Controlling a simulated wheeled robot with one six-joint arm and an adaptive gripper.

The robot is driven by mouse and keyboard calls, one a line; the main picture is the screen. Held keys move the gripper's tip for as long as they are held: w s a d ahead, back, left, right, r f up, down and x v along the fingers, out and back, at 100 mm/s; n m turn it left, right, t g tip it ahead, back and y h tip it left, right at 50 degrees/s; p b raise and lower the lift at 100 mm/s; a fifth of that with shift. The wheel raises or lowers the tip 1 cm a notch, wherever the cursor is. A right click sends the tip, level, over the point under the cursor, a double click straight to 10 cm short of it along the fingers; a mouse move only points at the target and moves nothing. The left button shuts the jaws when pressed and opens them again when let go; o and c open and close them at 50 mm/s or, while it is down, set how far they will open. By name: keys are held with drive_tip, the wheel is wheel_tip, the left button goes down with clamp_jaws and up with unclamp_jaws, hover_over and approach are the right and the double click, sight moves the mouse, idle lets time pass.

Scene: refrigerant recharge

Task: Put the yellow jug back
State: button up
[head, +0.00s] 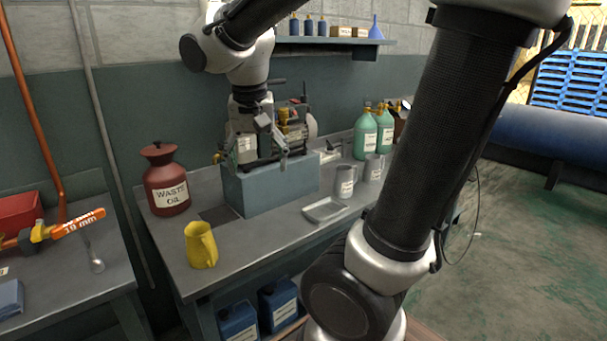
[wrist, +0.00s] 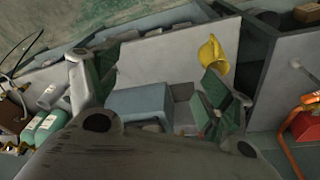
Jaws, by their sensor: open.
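The yellow jug (head: 203,247) stands upright on the grey workbench (head: 255,243), near its front left part. In the wrist view the jug (wrist: 210,54) shows beyond the fingers, on the right side of the bench. A dark flat rectangle (head: 217,214) lies on the bench behind the jug, beside the blue-grey block. My gripper (head: 265,150) is above the blue-grey block, well away from the jug, and looks empty. In the wrist view my gripper (wrist: 146,72) has its two fingers wide apart.
The blue-grey block (head: 268,186) and a pump (head: 295,122) are close to my gripper. A red waste oil can (head: 166,185) stands behind the jug. A shallow tray (head: 324,210), metal cups (head: 346,182) and green bottles (head: 366,135) are further right. A second bench (head: 95,285) is at left.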

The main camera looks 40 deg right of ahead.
drive_tip(key=s+d+n+t+y, duration=0.1)
drive_tip(key=s+d+n, duration=0.3)
drive_tip(key=s, duration=0.7)
drive_tip(key=n+t, duration=0.1)
drive_tip(key=n, duration=0.1)
drive_tip(key=shift+f+n+t, duration=0.25)
drive_tip(key=shift+n+t, duration=0.05)
drive_tip(key=shift+t, duration=0.1)
